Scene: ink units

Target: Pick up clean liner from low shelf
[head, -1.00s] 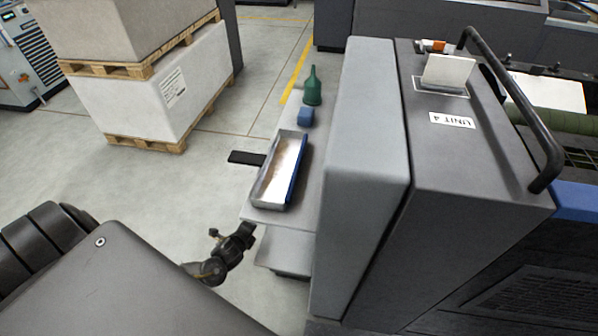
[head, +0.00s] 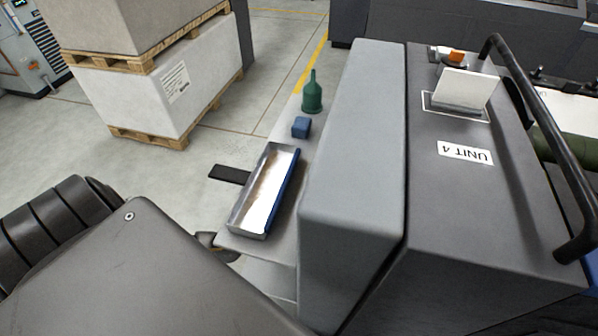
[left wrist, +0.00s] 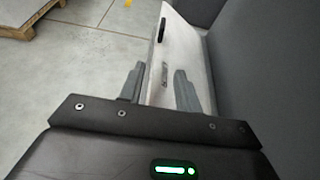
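In the left wrist view, my left gripper (left wrist: 160,70) is open, its two grey fingers apart with nothing visibly held. Past and between the fingers is a long pale panel (left wrist: 183,50) with a dark slot-like bar near its far end and a small grey mark between the fingertips. I cannot tell whether it is the liner or a shelf surface. In the head view, part of the low shelf (head: 268,276) shows beneath the upper shelf (head: 287,228). My left gripper is hidden there behind my dark body and arm. No clean liner is clearly recognisable. My right gripper is in neither view.
A black handle (head: 229,174) sticks out left. The grey unit (head: 352,150) bounds the right. Open floor separates the shelves from pallets (head: 150,134).

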